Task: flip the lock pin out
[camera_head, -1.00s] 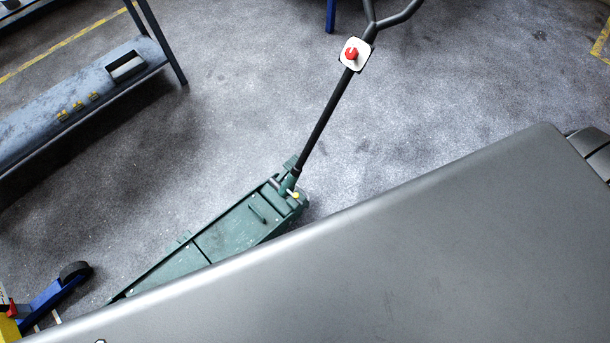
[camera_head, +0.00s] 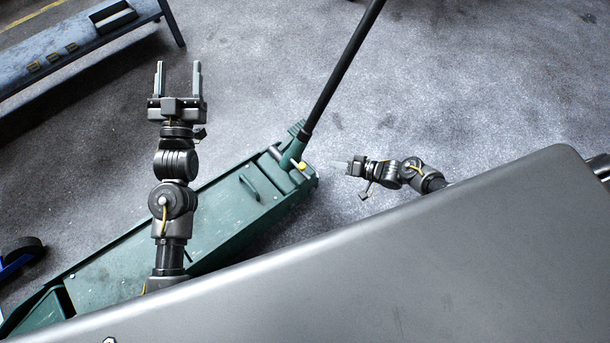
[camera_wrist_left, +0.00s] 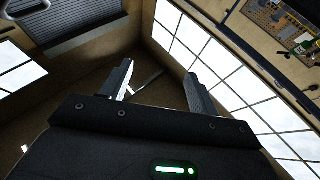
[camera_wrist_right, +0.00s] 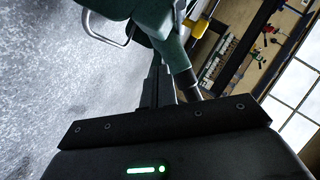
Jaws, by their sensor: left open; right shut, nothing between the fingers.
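The green trolley jack (camera_head: 225,215) lies on the floor, with its black handle (camera_head: 343,72) rising from a green socket (camera_head: 293,152). A small yellow-tipped part (camera_head: 300,166), which looks like the lock pin, sits at the socket's base. My right gripper (camera_head: 341,166) is shut and empty, to the right of the yellow tip and apart from it in the head view. My left gripper (camera_head: 178,75) is open and empty, left of the handle.
A blue-grey bench (camera_head: 75,45) stands at the upper left. A dark wheel with blue parts (camera_head: 22,252) is at the left edge. The concrete floor (camera_head: 470,80) right of the handle is clear. The left wrist view faces windows (camera_wrist_left: 190,45) and walls.

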